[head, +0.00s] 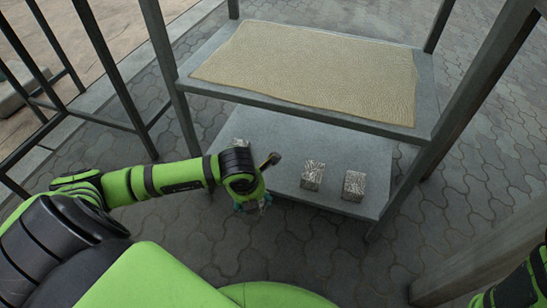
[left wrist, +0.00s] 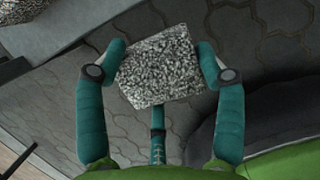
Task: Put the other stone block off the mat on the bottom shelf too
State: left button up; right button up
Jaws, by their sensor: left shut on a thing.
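My left gripper (head: 252,203) hangs just in front of the bottom shelf's front edge in the head view. In the left wrist view its teal fingers (left wrist: 163,72) are shut on a speckled grey stone block (left wrist: 158,62), held over the paving. The bottom shelf (head: 350,150) is a grey slab. Two stone blocks stand on its right part, one near the middle (head: 312,176) and one farther right (head: 354,186). Another pale block (head: 240,143) shows at the back left, partly hidden by my arm. The beige mat (head: 310,65) lies on the upper shelf and has nothing on it.
The upper shelf (head: 425,105) and its dark metal posts (head: 440,150) frame the bottom shelf from above and the sides. A dark railing (head: 110,70) stands at the left.

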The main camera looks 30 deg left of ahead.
pick_arm(q)
jog(key=w, duration=0.2)
jog(key=w+a+b, duration=0.1)
jog(key=w, duration=0.1)
jog(key=w+b, duration=0.1)
jog(key=w, duration=0.2)
jog(key=shift+a, duration=0.3)
jog(key=w+b, duration=0.2)
jog(key=w+a+f+b, duration=0.1)
jog(key=w, duration=0.1)
jog(key=shift+b, duration=0.3)
jog(key=shift+r, duration=0.1)
jog(key=shift+s+r, duration=0.1)
jog(key=o, duration=1.7)
